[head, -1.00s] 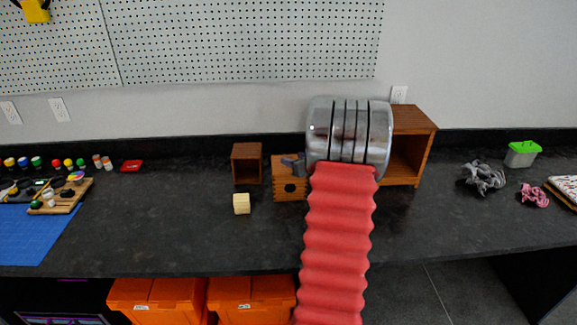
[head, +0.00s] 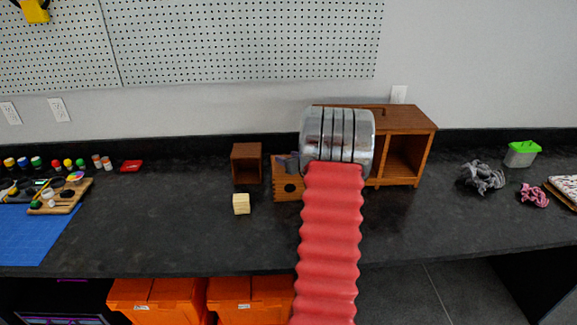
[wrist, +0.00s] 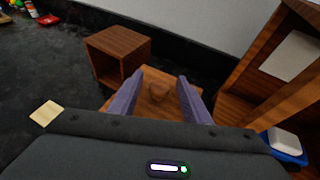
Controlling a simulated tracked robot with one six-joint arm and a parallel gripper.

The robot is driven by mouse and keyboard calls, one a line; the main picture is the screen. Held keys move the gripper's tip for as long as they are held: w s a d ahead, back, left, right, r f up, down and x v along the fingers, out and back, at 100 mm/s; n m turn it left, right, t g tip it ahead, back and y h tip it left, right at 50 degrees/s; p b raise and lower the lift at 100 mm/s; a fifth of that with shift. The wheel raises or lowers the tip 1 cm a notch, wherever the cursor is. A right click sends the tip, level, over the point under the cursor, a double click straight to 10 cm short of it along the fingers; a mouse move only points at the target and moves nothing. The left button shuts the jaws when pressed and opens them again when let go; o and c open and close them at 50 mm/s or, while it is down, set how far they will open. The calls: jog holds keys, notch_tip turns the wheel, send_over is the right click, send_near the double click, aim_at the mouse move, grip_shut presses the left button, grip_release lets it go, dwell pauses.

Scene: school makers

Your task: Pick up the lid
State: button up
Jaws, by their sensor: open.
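The lid (wrist: 170,108) is a flat wooden panel with a small round knob (wrist: 157,92), seen in the wrist view. It appears to lie on top of the wooden box (head: 288,190), which has a dark round hole in its front. My gripper (wrist: 160,76) is open, with its two purple-grey fingers on either side of the knob as seen from the wrist. I cannot tell whether they touch it. In the head view my gripper (head: 287,162) is just above the box, and my arm hides part of the area.
A small open brown box (head: 247,163) stands left of the wooden box, with a pale block (head: 241,204) in front. A larger wooden cabinet (head: 402,117) stands at right, partly behind my arm.

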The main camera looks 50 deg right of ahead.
dwell(0.5)
grip_shut()
dwell(0.3)
